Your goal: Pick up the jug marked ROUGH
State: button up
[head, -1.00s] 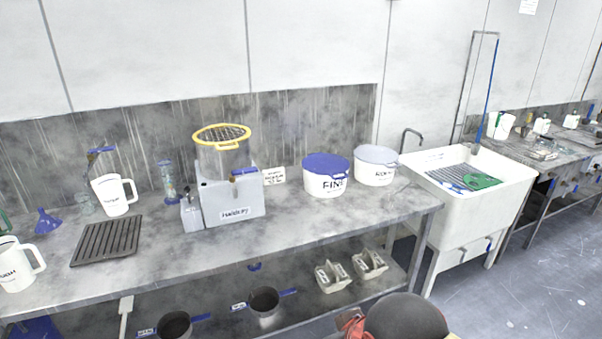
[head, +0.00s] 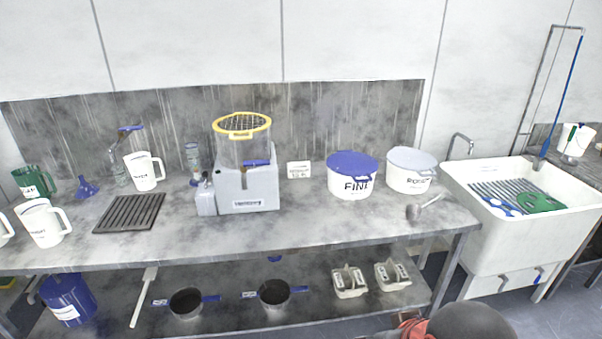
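Several jugs stand on the left part of the steel bench. One white jug (head: 141,172) is at the back, behind a dark ribbed mat, with its handle to the right. A second white jug (head: 40,225) is nearer the front edge. A third white jug (head: 3,229) is cut off by the left picture edge. A green jug (head: 36,183) stands behind them. The jugs' labels are too small to read, so I cannot tell which one says ROUGH. My gripper is not in view; a dark rounded part of my own body shows at the bottom right.
The ribbed mat (head: 129,213), a grey machine with a yellow-rimmed sieve (head: 241,125), a FINE tub (head: 352,186) and a grey-lidded tub (head: 409,180) share the bench (head: 290,230). Pans (head: 186,303) and a blue bucket (head: 66,300) are below. A sink (head: 540,230) stands right.

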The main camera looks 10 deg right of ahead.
aim_at(38, 216)
jog(key=k+j+u, duration=0.15)
jog(key=j, duration=1.3)
jog(key=k+j+u, duration=0.2)
jog(key=j, duration=1.25)
jog(key=k+j+u, duration=0.15)
jog(key=j, duration=1.3)
